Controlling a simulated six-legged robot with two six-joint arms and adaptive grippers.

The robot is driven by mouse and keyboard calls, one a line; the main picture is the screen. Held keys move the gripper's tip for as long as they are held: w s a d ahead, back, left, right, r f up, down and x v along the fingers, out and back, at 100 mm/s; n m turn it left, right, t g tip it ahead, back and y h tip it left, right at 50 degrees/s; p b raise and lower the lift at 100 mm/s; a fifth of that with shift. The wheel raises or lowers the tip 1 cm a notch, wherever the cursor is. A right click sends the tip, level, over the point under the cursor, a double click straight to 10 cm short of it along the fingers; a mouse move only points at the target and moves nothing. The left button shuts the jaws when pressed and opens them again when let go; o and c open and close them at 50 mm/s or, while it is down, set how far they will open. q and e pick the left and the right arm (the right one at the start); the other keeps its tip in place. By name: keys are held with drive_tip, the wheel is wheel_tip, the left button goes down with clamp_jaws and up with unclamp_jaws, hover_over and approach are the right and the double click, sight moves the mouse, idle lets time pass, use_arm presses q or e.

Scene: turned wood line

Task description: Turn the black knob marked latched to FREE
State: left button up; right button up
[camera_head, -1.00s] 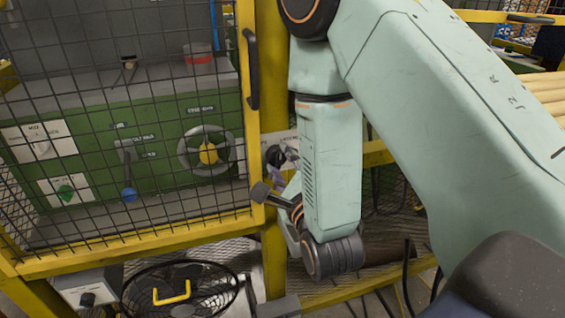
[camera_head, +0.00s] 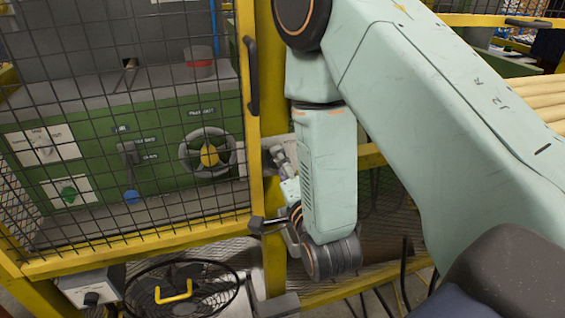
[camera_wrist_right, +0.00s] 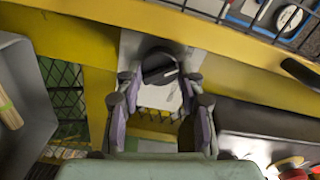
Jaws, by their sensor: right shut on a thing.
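The black knob (camera_wrist_right: 158,68) sits on a pale plate (camera_wrist_right: 160,97) on a yellow post, in the middle of the right wrist view. My right gripper (camera_wrist_right: 158,82) has its two purple-padded fingers on either side of the knob and is shut on it. In the head view the right gripper (camera_head: 280,160) is at the post just right of the mesh door, and it largely hides the knob. The knob's marking is too small to read. My left gripper is in neither view.
A yellow-framed mesh door (camera_head: 258,120) with a black handle (camera_head: 252,75) stands left of the gripper. Behind the mesh is a green panel (camera_head: 165,115) with a handwheel (camera_head: 207,154). A caged fan (camera_head: 180,292) is below. A grey bin (camera_wrist_right: 22,95) is at left in the wrist view.

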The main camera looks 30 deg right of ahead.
drive_tip(key=shift+r+n, duration=0.1)
drive_tip(key=shift+n, duration=0.6)
drive_tip(key=o, duration=1.2)
drive_tip(key=shift+w, duration=0.1)
drive_tip(key=shift+c, duration=0.2)
